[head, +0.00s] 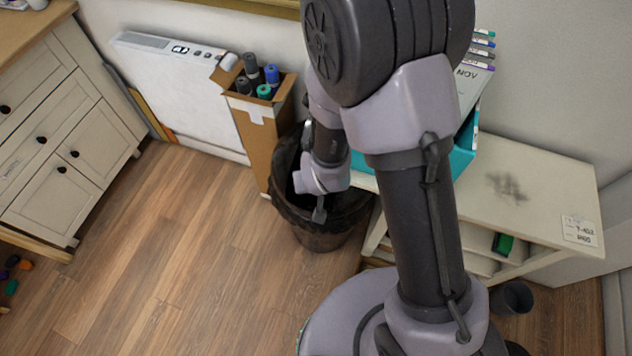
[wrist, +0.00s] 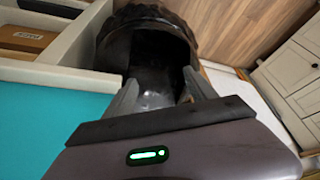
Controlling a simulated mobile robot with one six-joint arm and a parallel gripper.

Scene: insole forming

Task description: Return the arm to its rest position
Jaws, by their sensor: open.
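My arm (head: 415,225) rises through the middle of the head view and bends down at the top toward the waste bin. My gripper (head: 319,213) hangs over the bin's mouth. In the wrist view my gripper (wrist: 160,92) shows two grey fingers spread apart with nothing between them. The dark waste bin (head: 318,240) has a black liner and stands on the wooden floor. Its open mouth also shows just past the fingers in the wrist view (wrist: 155,50). The arm hides part of the bin and the table.
A cream table (head: 540,200) with shelves stands right of the bin, bearing a teal box (head: 466,150). A cardboard box (head: 255,130) of rolls and a white heater panel (head: 165,60) stand behind. A drawer cabinet (head: 65,135) is at left. The floor (head: 170,250) between is clear.

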